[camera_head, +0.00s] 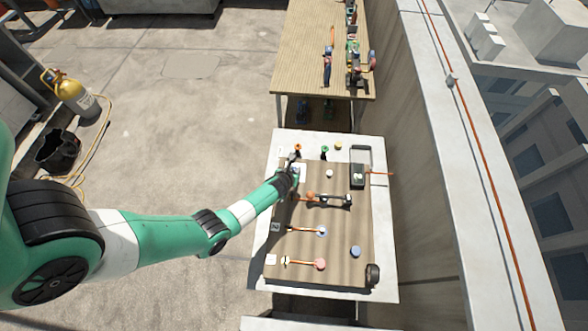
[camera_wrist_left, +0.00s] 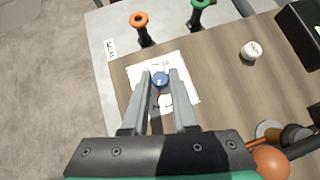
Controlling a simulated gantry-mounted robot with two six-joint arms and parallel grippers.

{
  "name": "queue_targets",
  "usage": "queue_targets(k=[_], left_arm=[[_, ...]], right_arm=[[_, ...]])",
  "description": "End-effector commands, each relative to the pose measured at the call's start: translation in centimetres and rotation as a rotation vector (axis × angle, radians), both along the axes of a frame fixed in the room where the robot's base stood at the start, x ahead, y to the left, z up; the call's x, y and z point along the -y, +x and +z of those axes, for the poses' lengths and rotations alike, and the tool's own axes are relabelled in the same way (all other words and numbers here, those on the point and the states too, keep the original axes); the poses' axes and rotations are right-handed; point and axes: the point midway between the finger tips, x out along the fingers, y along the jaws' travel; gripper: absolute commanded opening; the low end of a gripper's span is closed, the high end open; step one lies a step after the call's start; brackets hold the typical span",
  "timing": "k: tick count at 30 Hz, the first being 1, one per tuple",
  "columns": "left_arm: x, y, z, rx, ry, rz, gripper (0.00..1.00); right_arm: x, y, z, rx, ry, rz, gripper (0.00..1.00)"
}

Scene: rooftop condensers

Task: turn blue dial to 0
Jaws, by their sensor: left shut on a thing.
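The blue dial (camera_wrist_left: 160,79) is a small round knob on a white printed sheet (camera_wrist_left: 186,92), near the far left part of the wooden board. My left gripper (camera_wrist_left: 160,76) is shut on the dial, one finger on each side of it. The sheet carries dark marks and a bit of red, but the fingers hide part of it and I cannot read which mark the dial points to. In the head view my left gripper (camera_head: 293,162) reaches the board from the left and covers the dial. My right gripper does not show.
An orange-topped post (camera_wrist_left: 140,22) and a green-topped post (camera_wrist_left: 201,8) stand just beyond the sheet. A white round knob (camera_wrist_left: 251,50) lies to the right. A black box (camera_head: 358,175) and several handled items sit on the board. A second table (camera_head: 300,60) stands behind.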

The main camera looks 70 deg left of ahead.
Motion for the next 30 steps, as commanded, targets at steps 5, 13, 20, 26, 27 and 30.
queue_targets(k=[5,13,20,26,27,30], left_arm=[[0.1,0.1,-0.2,0.001,0.001,0.040,0.00],[0.2,0.4,-0.4,0.001,0.002,0.202,0.00],[0.3,0.7,-0.5,0.004,0.002,0.412,0.00],[0.3,0.9,-0.7,0.005,0.001,0.602,0.00],[0.3,0.9,-0.8,0.003,0.000,0.640,0.00],[0.3,1.0,-0.8,0.004,-0.001,0.730,0.00]], right_arm=[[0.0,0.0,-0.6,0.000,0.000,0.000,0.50],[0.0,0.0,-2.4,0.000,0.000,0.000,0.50],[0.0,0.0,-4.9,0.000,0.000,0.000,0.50],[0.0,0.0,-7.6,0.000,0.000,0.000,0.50],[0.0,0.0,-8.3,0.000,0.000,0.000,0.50],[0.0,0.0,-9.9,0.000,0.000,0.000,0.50]])
